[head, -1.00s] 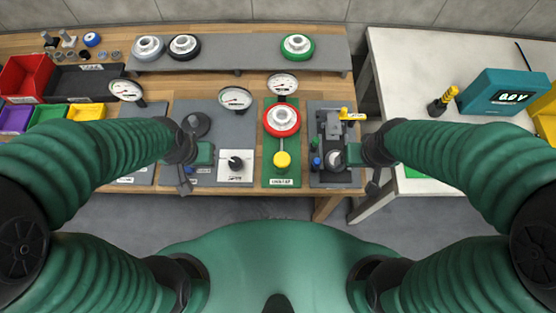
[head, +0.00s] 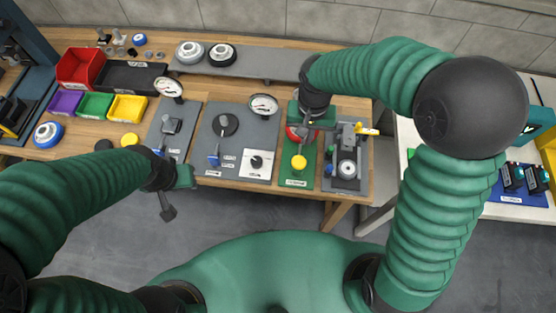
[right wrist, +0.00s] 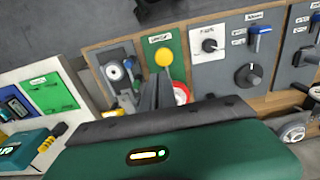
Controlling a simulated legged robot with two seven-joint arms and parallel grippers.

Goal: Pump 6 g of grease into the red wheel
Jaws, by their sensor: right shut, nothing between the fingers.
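The red wheel (head: 291,133) sits on the green station plate (head: 297,181), mostly hidden in the head view by my right gripper (head: 306,132). In the right wrist view its red rim (right wrist: 181,93) shows just right of my right gripper's fingers (right wrist: 156,92). A yellow knob (head: 299,162) stands on the plate in front of the wheel; it also shows in the right wrist view (right wrist: 163,56). My right gripper is shut and empty, close over the wheel; I cannot tell if it touches. My left gripper (head: 168,207) hangs off the table's front edge, its jaws unclear.
A grey station with a dial gauge (head: 264,105) stands left of the green plate. A station with a yellow lever (head: 366,129) stands close on its right. Coloured bins (head: 95,105) stand at the left. A grey shelf (head: 262,70) runs behind.

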